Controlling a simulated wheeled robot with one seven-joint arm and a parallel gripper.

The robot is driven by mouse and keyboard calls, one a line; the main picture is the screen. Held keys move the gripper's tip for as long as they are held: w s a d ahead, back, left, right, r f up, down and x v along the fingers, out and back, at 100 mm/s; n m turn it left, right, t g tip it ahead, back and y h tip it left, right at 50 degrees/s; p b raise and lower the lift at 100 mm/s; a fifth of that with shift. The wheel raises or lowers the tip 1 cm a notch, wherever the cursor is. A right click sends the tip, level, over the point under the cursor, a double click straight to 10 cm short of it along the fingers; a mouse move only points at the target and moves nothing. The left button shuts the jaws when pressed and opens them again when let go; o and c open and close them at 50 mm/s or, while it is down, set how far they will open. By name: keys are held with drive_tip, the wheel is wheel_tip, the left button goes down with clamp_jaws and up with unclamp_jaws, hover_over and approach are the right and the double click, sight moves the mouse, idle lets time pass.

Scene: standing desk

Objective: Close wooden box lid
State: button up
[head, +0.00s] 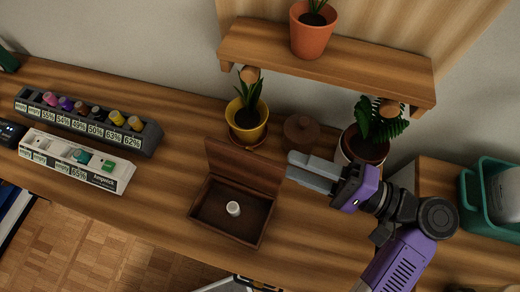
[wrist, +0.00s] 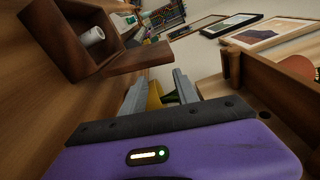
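The wooden box (head: 205,221) stands on the desk with its lid (head: 242,167) raised, leaning up at the back edge. A small white cylinder (head: 233,208) is inside the box. My gripper (head: 291,170) is just right of the raised lid, pointing left, with no clear contact. In the wrist view the box (wrist: 68,25) is at upper left with the white cylinder (wrist: 92,37) in it. The lid (wrist: 125,62) sticks out from it toward my fingers. The two grey fingers (wrist: 158,88) are apart with nothing held between them.
A yellow potted plant (head: 247,125) and a round brown lidded pot (head: 301,132) stand behind the box. A fern pot (head: 362,148) is behind my wrist. A shelf (head: 330,68) hangs above. Racks (head: 85,125) are at left.

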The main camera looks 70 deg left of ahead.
sight(246, 164)
drive_tip(key=p+x, duration=0.1)
drive_tip(key=x, duration=0.6)
drive_tip(key=shift+s+a, duration=0.2)
drive_tip(key=shift+s, duration=0.25)
drive_tip(key=shift+c, duration=0.3)
clamp_jaws()
idle(0.8)
